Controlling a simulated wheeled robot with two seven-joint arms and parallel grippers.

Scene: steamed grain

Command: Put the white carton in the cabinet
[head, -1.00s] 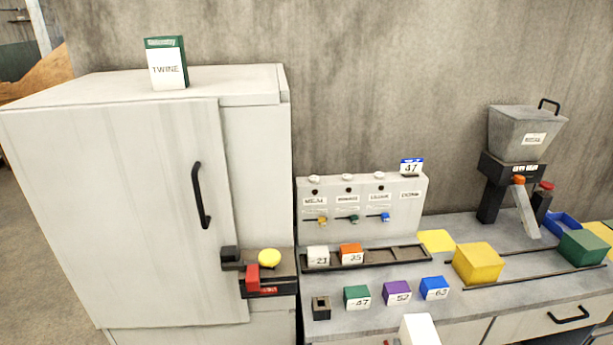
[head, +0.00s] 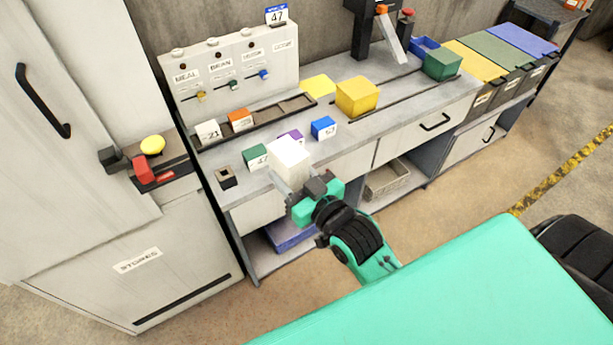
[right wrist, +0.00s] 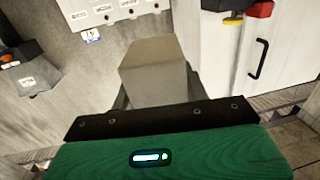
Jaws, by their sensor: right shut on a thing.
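My right gripper (head: 293,188) is shut on the white carton (head: 289,155) and holds it over the front edge of the counter. In the right wrist view the carton (right wrist: 150,58) stands out between the fingers, its face greyish and plain. The tall pale cabinet (head: 85,215) is at the left, apart from the carton. Its upper door with a black handle (head: 43,100) looks shut. A lower front bears a STORES label (head: 137,260). The cabinet also shows at the upper right of the right wrist view (right wrist: 222,60). My left gripper is out of view.
A ledge with a yellow button (head: 152,145) and a red block (head: 145,170) juts beside the cabinet door. Numbered blocks, including a green one (head: 255,157), stand on the counter (head: 350,140) near the carton. Open floor (head: 455,185) lies at the right.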

